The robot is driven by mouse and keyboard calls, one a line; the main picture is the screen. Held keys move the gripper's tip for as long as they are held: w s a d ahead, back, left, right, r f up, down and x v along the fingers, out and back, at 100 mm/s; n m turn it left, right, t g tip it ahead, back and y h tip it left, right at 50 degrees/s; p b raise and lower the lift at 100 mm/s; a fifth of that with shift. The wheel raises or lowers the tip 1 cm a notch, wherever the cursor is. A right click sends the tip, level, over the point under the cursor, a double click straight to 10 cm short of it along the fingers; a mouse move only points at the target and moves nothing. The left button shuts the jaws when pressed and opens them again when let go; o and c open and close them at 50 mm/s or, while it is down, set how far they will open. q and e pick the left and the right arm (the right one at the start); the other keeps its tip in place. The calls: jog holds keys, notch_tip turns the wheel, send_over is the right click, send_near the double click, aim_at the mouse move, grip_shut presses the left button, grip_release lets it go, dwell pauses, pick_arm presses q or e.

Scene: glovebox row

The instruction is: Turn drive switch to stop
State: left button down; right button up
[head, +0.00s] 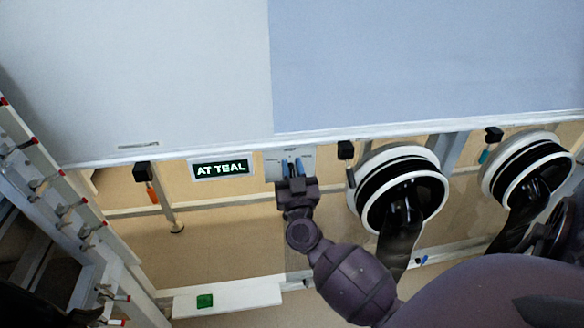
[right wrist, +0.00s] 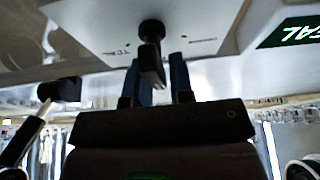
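The drive switch is a black lever knob (right wrist: 151,55) on a pale plate (right wrist: 105,28) with small printed labels. In the head view the plate (head: 270,165) sits under the edge of the big white panel, right of the lit sign. My right gripper (head: 291,167) is up at this plate, its two blue fingers pointing at it. In the right wrist view the fingers (right wrist: 160,78) stand apart, with the lever in front of the gap and overlapping the left finger. Whether they touch it I cannot tell. My left gripper is not in view.
A lit sign (head: 222,169) reads "AT TEAL". Two round glove ports (head: 398,150) (head: 527,165) with black gloves lie to the right. Black clamps with coloured handles (head: 143,172) hang along the edge. A rack (head: 70,215) stands at left. A green button (head: 205,301) sits on a low ledge.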

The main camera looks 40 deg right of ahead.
grip_shut()
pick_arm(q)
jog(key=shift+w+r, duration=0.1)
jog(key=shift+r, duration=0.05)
pick_arm(e)
jog(key=shift+r+m+g+h+p, duration=0.15)
jog(key=shift+m+g+h+p, duration=0.35)
jog(key=shift+m, duration=0.7)
jog(key=m, duration=0.1)
jog(key=m+g+h+p, duration=0.1)
jog(key=m, duration=0.2)
jog(key=shift+s+d+h+p, duration=0.2)
jog(key=shift+d+h+p, duration=0.1)
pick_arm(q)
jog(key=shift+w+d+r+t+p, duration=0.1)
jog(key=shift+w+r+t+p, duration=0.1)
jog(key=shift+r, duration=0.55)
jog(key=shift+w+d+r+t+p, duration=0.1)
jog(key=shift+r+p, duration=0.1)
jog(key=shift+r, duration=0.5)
pick_arm(e)
jog(key=shift+s+d+f+m+g+h, duration=0.1)
jog(key=shift+f+m+g+h, duration=0.1)
jog(key=shift+m+g, duration=0.3)
jog(key=shift+d+f+m+g+h, duration=0.1)
jog(key=shift+f+m+g, duration=0.1)
jog(key=shift+m, duration=0.5)
